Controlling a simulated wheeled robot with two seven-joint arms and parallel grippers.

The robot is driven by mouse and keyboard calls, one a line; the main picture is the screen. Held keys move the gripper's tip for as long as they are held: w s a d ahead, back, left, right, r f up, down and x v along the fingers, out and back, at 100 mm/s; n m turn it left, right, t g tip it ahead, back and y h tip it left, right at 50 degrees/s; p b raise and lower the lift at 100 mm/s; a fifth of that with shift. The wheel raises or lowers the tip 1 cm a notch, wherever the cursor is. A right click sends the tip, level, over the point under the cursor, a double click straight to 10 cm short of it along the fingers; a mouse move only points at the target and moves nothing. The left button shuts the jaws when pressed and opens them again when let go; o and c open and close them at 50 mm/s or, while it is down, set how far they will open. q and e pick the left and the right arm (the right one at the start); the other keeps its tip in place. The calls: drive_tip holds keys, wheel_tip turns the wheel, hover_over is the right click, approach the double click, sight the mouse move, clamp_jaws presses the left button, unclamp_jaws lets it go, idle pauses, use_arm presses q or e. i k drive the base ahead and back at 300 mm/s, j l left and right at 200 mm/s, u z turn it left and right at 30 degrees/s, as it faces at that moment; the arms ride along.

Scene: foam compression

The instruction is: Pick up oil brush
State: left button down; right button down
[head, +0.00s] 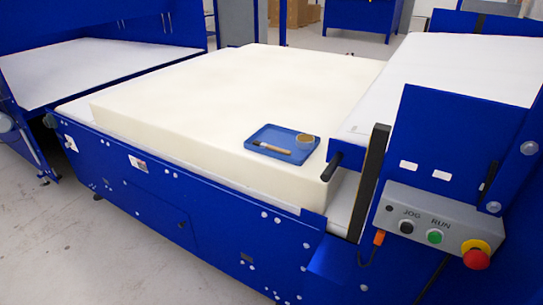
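The oil brush (272,148) lies in a shallow blue tray (285,133). It has a light wooden handle pointing right and a dark end at the left. A small round container (305,142) with brownish contents sits in the tray, just right of the brush. The tray rests on top of a large cream foam block (220,95), near its front right corner. Neither of my grippers shows in the head view.
The foam lies on a blue machine (190,205). A control box (437,228) with JOG and RUN buttons and a red knob (476,259) is at the right. A dark upright post (370,182) stands near the foam's right corner. Grey floor (70,255) is clear at the lower left.

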sight(262, 145)
drive_tip(key=i+z, duration=0.15)
drive_tip(key=z, duration=1.8)
drive_tip(key=u, duration=1.95)
drive_tip(key=j+z, duration=0.1)
drive_tip(key=z, duration=0.3)
drive_tip(key=i+j+z, duration=0.1)
drive_tip(key=z, duration=0.25)
drive_tip(key=j+z, duration=0.1)
drive_tip(key=z, duration=0.3)
drive_tip(key=i+j, duration=0.05)
